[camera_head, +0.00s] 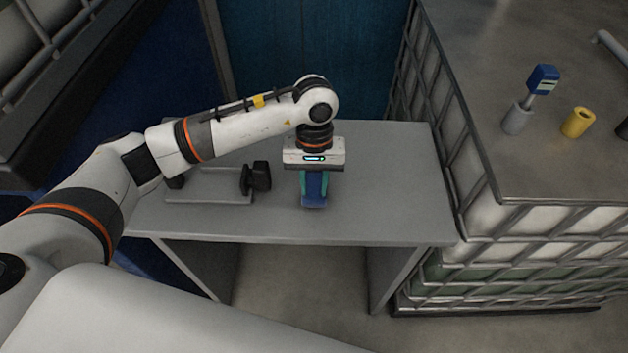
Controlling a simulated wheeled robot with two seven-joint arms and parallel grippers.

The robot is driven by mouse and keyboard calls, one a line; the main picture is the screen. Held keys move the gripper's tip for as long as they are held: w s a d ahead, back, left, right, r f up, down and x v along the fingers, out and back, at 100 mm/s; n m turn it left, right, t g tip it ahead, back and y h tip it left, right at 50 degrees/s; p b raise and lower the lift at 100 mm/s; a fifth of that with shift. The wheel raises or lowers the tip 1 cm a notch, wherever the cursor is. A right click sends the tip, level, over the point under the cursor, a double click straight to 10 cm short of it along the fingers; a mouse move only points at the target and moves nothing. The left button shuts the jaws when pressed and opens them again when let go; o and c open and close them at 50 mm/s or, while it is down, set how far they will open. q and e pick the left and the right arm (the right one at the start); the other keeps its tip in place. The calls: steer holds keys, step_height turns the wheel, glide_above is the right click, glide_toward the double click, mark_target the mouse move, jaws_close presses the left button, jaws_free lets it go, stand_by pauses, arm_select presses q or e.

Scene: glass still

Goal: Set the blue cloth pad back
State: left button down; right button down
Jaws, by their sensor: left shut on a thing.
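My left gripper (314,196) reaches over the grey table from the left and points down. It is shut on the blue cloth pad (313,188), which shows as a dark blue piece between teal sides below the gripper's white body. The pad's upper part is hidden by the gripper. From this angle I cannot tell whether the pad touches the table. My right gripper is not in view.
On the grey table (400,190), a metal frame with a black clamp-like part (256,177) lies left of the gripper. The table's right side is clear. A caged container at right carries a blue-headed tool (543,79) in a grey cup (517,118) and a yellow cup (578,122).

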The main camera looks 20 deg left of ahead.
arm_select(q)
steer(key=shift+f+b, duration=0.35)
steer(key=c, duration=1)
jaws_free()
steer(key=r, duration=0.4)
steer(key=w+r+b, duration=0.1)
steer(key=r, duration=0.2)
steer(key=r+b, duration=0.1)
steer(key=r, duration=0.3)
steer(key=shift+w+a+r, duration=0.25)
steer(key=shift+w+r, duration=0.1)
steer(key=shift+w, duration=0.05)
steer(key=shift+r, duration=0.1)
steer(key=shift+w+a+r+p, duration=0.1)
steer(key=shift+r+p, duration=0.15)
steer(key=shift+r, duration=0.5)
steer(key=shift+w+d+r+p, duration=0.1)
steer(key=shift+r+p, duration=0.2)
steer(key=shift+r, duration=0.4)
steer(key=shift+w+a+r+p, duration=0.1)
steer(key=shift+r+p, duration=0.15)
steer(key=shift+r, duration=0.5)
